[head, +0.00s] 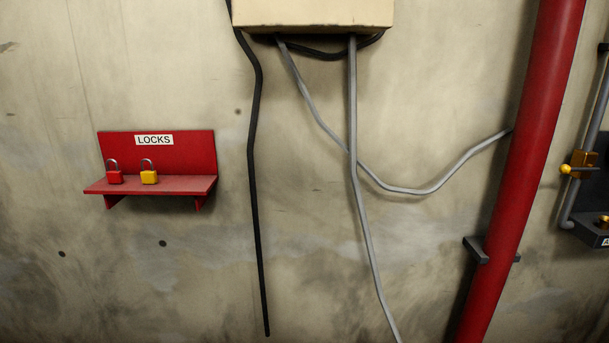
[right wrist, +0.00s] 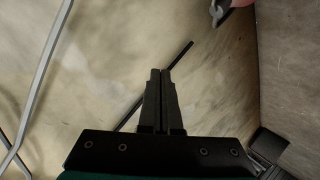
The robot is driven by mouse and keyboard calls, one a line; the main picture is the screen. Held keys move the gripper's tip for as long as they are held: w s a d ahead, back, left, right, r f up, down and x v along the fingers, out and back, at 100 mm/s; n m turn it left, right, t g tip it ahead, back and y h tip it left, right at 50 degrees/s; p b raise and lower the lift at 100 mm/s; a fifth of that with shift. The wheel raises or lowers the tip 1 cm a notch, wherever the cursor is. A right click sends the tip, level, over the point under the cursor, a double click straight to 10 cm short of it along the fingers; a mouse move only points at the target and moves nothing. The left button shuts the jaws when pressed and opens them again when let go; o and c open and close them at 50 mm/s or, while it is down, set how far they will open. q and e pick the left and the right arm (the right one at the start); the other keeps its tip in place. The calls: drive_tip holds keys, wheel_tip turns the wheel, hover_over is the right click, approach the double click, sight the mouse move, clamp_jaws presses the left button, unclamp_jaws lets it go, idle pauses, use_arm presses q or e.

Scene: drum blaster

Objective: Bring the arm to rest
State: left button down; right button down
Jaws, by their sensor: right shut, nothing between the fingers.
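My right gripper (right wrist: 160,76) shows in the right wrist view, with its two dark fingers pressed together and nothing between them. It points towards the stained wall and touches nothing that I can see. Neither gripper nor arm shows in the head view. My left gripper is out of sight.
A red shelf (head: 190,185) labelled LOCKS holds a red padlock (head: 115,177) and a yellow padlock (head: 149,177). Grey cables (head: 356,160) and a black cable (head: 254,150) hang below a beige box (head: 312,12). A red pipe (head: 533,130) stands at right, beside a yellow-handled valve (head: 582,168).

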drive_tip(key=s+d+f+m+g+h+b, duration=0.1)
drive_tip(key=s+d+f+m+g, duration=0.15)
drive_tip(key=s+f, duration=0.7)
drive_tip(key=s+d+f+m+g+h, duration=0.1)
drive_tip(key=s+d+f+m+g, duration=0.15)
drive_tip(key=s+f, duration=0.65)
drive_tip(key=s+d+f+m+g+h+b, duration=0.1)
drive_tip(key=s+d+f+m+g, duration=0.3)
drive_tip(key=s, duration=0.9)
drive_tip(key=s+f+g, duration=0.1)
drive_tip(key=s+f, duration=0.1)
drive_tip(key=s, duration=0.6)
drive_tip(key=s+f+g, duration=0.1)
drive_tip(key=s, duration=0.7)
drive_tip(key=shift+s+a+f+h, duration=0.15)
drive_tip(key=shift+a+f+h, duration=0.1)
drive_tip(key=shift+f+h, duration=0.15)
